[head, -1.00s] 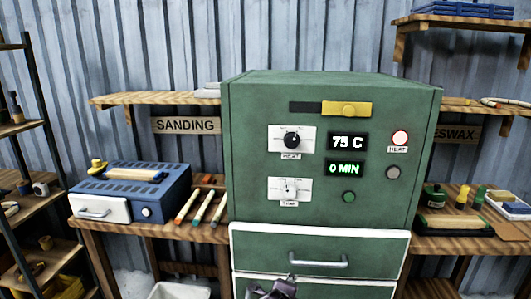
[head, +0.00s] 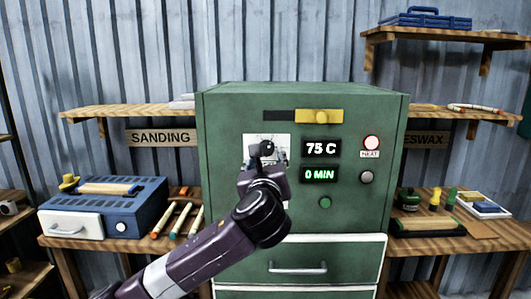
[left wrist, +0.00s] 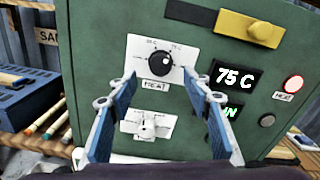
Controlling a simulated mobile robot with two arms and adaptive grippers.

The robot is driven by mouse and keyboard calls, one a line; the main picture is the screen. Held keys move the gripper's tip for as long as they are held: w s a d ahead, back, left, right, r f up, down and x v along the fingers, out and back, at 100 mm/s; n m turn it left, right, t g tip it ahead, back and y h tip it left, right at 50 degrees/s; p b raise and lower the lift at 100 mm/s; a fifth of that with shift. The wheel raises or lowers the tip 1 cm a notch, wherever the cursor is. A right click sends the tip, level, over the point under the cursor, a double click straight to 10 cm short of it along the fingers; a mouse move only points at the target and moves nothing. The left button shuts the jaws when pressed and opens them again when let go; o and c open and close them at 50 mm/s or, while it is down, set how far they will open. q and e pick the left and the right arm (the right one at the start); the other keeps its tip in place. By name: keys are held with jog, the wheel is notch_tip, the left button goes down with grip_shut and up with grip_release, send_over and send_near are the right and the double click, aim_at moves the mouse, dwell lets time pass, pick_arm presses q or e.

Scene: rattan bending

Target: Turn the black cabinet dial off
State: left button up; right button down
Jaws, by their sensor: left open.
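The black heat dial (left wrist: 159,60) sits on a white plate marked HEAT, on the green cabinet (head: 230,115). In the head view the dial (head: 267,148) is partly covered by my left gripper (head: 266,160). In the left wrist view my left gripper (left wrist: 162,85) is open, its two blue fingers apart, to either side of and below the black dial, with nothing between them in its grasp. The white time dial (left wrist: 148,124) is lower, between the fingers in that view; my arm hides it in the head view. The display (head: 321,147) reads 75 C. My right gripper is not in view.
A yellow slider (head: 319,116) is above the dials. A blue sander box (head: 130,205) stands left of the cabinet.

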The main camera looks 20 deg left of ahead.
aim_at(266, 150)
pick_arm(q)
jog(key=p+x, duration=0.1)
jog(key=x, duration=0.5)
jog(key=shift+w, duration=0.25)
jog(key=c, duration=1.1)
jog(key=shift+c, duration=0.3)
